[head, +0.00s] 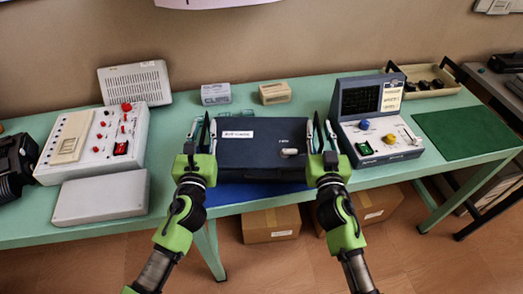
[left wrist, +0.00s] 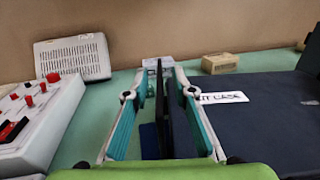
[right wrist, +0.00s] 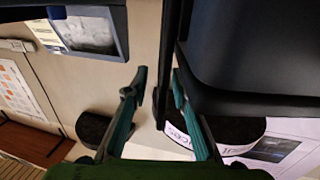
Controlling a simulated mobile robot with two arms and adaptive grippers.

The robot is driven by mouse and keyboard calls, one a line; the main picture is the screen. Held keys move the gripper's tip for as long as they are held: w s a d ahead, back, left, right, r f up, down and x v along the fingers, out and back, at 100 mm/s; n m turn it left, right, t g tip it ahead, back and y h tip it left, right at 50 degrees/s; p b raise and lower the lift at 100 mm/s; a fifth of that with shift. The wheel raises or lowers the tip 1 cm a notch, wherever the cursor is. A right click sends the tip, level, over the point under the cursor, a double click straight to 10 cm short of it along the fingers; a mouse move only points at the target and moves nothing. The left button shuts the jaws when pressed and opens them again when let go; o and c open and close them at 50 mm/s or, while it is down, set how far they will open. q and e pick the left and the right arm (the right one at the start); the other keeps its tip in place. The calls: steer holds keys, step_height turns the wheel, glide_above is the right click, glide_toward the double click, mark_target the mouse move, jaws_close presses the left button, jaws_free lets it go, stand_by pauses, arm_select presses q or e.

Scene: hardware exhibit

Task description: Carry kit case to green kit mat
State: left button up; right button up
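The kit case (head: 262,150) is a dark blue box with a white label and a light latch, lying flat near the table's front middle on a blue mat (head: 262,192). The green kit mat (head: 465,132) lies bare at the table's right end. My left gripper (head: 201,135) is at the case's left side. In the left wrist view its open fingers (left wrist: 160,90) stand either side of a dark upright handle (left wrist: 160,115), with a gap. My right gripper (head: 323,135) is at the right side, its fingers (right wrist: 158,85) apart around a dark bar. Contact there is unclear.
A console with a screen (head: 375,120) stands between the case and the green mat, with a tray (head: 430,82) behind. A white control panel (head: 95,143) and a grey box (head: 100,196) are on the left. Two small boxes (head: 216,93) (head: 275,93) sit behind the case.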

arm_select(q)
steer(key=shift+w, duration=0.3)
arm_select(e)
steer(key=shift+w, duration=0.3)
arm_select(q)
jaws_close()
arm_select(e)
jaws_close()
